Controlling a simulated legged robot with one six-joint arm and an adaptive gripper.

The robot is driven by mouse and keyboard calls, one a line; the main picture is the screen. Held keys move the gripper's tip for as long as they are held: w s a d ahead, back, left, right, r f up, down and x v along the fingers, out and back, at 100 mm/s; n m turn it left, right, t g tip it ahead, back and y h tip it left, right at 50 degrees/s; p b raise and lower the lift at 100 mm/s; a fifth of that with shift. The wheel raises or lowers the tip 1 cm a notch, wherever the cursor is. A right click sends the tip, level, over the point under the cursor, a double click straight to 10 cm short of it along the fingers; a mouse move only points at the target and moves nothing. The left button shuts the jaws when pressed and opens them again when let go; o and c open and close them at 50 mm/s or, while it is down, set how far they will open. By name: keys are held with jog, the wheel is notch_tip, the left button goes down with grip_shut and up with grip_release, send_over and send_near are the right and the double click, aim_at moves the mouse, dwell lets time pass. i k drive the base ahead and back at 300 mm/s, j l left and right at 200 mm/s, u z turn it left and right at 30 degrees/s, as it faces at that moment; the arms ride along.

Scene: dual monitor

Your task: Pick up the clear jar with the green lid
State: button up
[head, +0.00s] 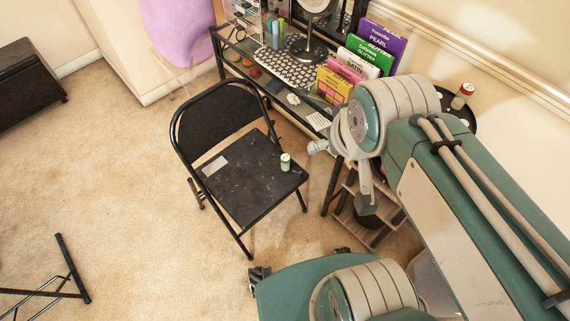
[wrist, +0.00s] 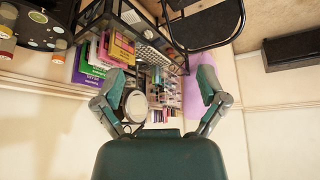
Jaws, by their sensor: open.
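A small pale jar with a green lid (head: 285,162) stands upright on the right side of the black folding chair's seat (head: 243,190) in the head view. It is too small there to tell how clear its walls are. I cannot make it out in the wrist view, where only part of the chair (wrist: 212,27) shows at the top. My gripper (wrist: 160,82) is open, its two fingers spread wide with nothing between them. In the head view my arm is folded at the right, and the gripper's fingers cannot be made out clearly.
A red-lidded jar (head: 462,96) stands on a round black table (head: 470,120) behind my arm. Other jars (wrist: 7,16) show at the wrist view's left edge. A desk with a keyboard (head: 288,68) and upright books (head: 370,52) stands behind the chair. Carpet (head: 120,190) left of the chair is clear.

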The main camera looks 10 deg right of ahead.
aim_at(285, 158)
jog(key=k, duration=0.25)
jog(key=k+z, duration=0.2)
jog(key=z, duration=0.25)
jog(key=k+l+z, duration=0.1)
jog(key=z, duration=0.3)
jog(key=j+z, duration=0.2)
jog(key=j, duration=0.6)
jog(key=j+z, duration=0.2)
jog(key=j, duration=0.65)
jog(key=i+j, duration=0.1)
jog(key=j, duration=0.55)
jog(key=i+j, duration=0.1)
jog(key=j, duration=0.55)
jog(key=i, duration=0.2)
